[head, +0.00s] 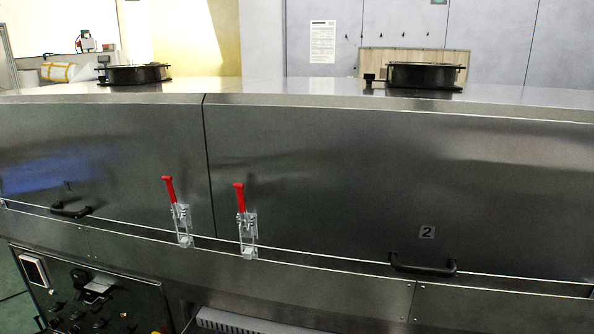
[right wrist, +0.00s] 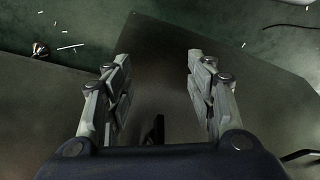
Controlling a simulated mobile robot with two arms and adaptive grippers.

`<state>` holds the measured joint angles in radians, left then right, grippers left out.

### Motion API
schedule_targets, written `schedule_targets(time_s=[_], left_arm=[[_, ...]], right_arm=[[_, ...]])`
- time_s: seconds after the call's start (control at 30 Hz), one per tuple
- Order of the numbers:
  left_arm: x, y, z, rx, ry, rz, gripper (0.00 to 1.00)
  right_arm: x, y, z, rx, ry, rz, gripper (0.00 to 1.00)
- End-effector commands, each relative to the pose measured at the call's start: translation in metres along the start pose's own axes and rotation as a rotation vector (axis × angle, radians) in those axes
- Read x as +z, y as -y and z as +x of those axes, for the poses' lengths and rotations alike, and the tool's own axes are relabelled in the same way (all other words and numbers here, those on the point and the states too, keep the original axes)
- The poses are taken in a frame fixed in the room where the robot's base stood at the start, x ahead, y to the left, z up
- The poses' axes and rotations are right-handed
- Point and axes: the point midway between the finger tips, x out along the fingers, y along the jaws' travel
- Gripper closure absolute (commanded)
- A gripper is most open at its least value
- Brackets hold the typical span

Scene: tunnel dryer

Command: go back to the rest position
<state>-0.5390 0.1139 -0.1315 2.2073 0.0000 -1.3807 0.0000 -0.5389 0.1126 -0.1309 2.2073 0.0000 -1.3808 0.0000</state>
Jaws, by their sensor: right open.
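My right gripper (right wrist: 158,92) is open and empty in the right wrist view, its two grey fingers well apart. Below it are dark, flat surfaces and a green floor. Neither gripper shows in the head view. The tunnel dryer (head: 400,180) fills the head view, with its metal covers lowered. Two toggle latches with red handles stand upright on its front, a left one (head: 169,190) and a right one (head: 239,198). My right gripper touches nothing that I can see.
Black handles sit on the left cover (head: 71,211) and the right cover (head: 423,266). A control panel (head: 90,298) is at the lower left. Two round black flanges (head: 134,74) (head: 424,75) stand on top. Small white pieces lie on the green floor (right wrist: 270,35).

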Motion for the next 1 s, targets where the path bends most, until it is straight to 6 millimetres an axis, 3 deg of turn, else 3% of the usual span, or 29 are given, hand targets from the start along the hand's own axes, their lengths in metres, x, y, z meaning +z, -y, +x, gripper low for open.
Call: schedule_targets(time_s=[0.23,0.5,0.7,1.0], left_arm=[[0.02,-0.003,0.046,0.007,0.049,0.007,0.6],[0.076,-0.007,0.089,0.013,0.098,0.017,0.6],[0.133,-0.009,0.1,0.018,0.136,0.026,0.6],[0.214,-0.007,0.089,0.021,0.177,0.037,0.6]], right_arm=[[0.02,0.004,0.046,-0.007,0.049,-0.008,0.49],[0.076,0.007,0.089,-0.013,0.099,-0.018,0.49],[0.133,0.008,0.1,-0.017,0.136,-0.027,0.49],[0.213,0.007,0.089,-0.02,0.177,-0.038,0.49]])
